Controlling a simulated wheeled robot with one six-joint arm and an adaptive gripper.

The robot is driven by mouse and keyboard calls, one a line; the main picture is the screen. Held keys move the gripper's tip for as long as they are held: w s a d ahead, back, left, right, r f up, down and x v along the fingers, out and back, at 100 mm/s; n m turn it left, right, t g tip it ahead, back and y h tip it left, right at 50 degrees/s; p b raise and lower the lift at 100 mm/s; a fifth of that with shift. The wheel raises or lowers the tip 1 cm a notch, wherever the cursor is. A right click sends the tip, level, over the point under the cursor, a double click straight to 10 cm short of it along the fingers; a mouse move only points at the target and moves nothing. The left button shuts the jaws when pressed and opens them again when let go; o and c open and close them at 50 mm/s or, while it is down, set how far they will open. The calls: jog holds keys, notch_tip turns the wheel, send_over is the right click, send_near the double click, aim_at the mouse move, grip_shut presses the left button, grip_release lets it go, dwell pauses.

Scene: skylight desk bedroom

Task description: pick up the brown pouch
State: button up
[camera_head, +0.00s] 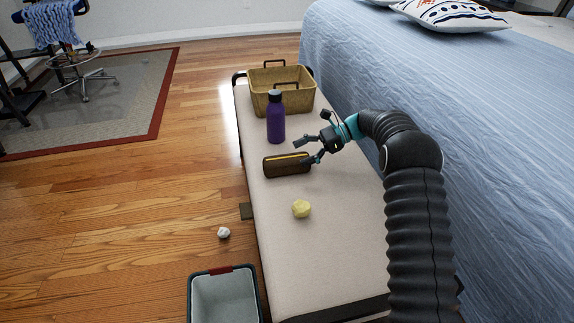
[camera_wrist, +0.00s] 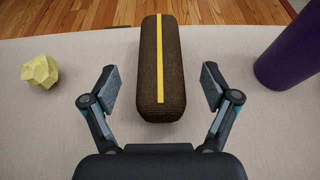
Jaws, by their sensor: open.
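The brown pouch (camera_head: 284,165) is a long rounded case with a yellow stripe along its top. It lies on the light padded bench. In the wrist view the pouch (camera_wrist: 150,80) points away from me, its near end between the fingertips. My gripper (camera_head: 303,152) is open at the pouch's right end in the head view. In the wrist view my gripper (camera_wrist: 161,91) has one finger on each side of the pouch, with a gap visible on both sides.
A purple bottle (camera_head: 276,118) stands behind the pouch, and a yellow basket (camera_head: 310,96) sits at the bench's far end. A crumpled yellow ball (camera_head: 301,209) lies nearer on the bench (camera_head: 330,245). A bin (camera_head: 222,298) and a white ball (camera_head: 224,232) are on the floor.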

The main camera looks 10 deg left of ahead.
aim_at(289, 157)
jog(key=x, duration=0.4)
jog(key=shift+s+a+r, duration=0.1)
jog(key=shift+s+a, duration=0.05)
jog(key=shift+a, duration=0.2)
jog(key=c, duration=1.3)
jog(key=shift+r, duration=0.15)
